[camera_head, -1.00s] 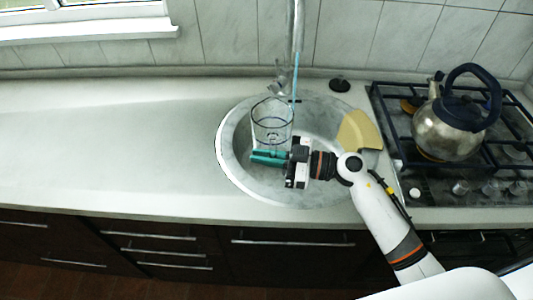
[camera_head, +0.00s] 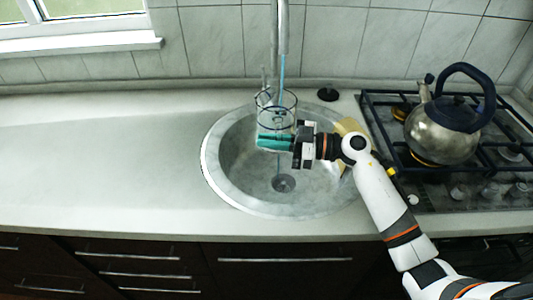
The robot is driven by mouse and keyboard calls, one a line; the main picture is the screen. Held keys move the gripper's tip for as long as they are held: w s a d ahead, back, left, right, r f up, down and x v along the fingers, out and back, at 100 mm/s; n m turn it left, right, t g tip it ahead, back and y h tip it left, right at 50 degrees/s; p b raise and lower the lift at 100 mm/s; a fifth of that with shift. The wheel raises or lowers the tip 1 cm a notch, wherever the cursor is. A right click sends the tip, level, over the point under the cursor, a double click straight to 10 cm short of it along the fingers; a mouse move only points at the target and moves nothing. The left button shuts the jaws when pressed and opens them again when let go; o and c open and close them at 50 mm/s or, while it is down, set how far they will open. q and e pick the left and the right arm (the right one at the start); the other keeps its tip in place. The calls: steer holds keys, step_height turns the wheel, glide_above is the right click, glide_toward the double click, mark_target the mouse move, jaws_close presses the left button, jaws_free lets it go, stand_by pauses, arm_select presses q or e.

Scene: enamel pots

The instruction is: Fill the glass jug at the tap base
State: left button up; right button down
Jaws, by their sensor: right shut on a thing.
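The clear glass jug (camera_head: 276,107) is held upright over the round sink (camera_head: 212,165), under the tap (camera_head: 281,35). My right gripper (camera_head: 275,142) has its teal fingers shut on the jug's lower part, reaching in from the right. A thin blue water stream (camera_head: 281,72) falls from the tap and meets the jug's open top in the picture. I cannot tell the water level inside the jug. My left gripper is not in view.
A kettle (camera_head: 440,135) stands on the gas hob (camera_head: 385,115) to the right. A yellowish item (camera_head: 350,127) in the sink is partly hidden behind my arm. A dark round stopper (camera_head: 328,94) lies behind the sink. The counter (camera_head: 100,150) on the left is clear.

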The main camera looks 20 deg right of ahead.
mark_target(286, 129)
steer(key=w+d, duration=0.1)
steer(key=w, duration=0.1)
steer(key=w+d, duration=0.1)
steer(key=w, duration=0.1)
steer(key=shift+d+b, duration=0.15)
steer(key=shift+b, duration=0.2)
steer(key=shift+w+d+r, duration=0.1)
steer(key=shift+w+d, duration=0.2)
steer(key=shift+w, duration=0.05)
stand_by(6.9)
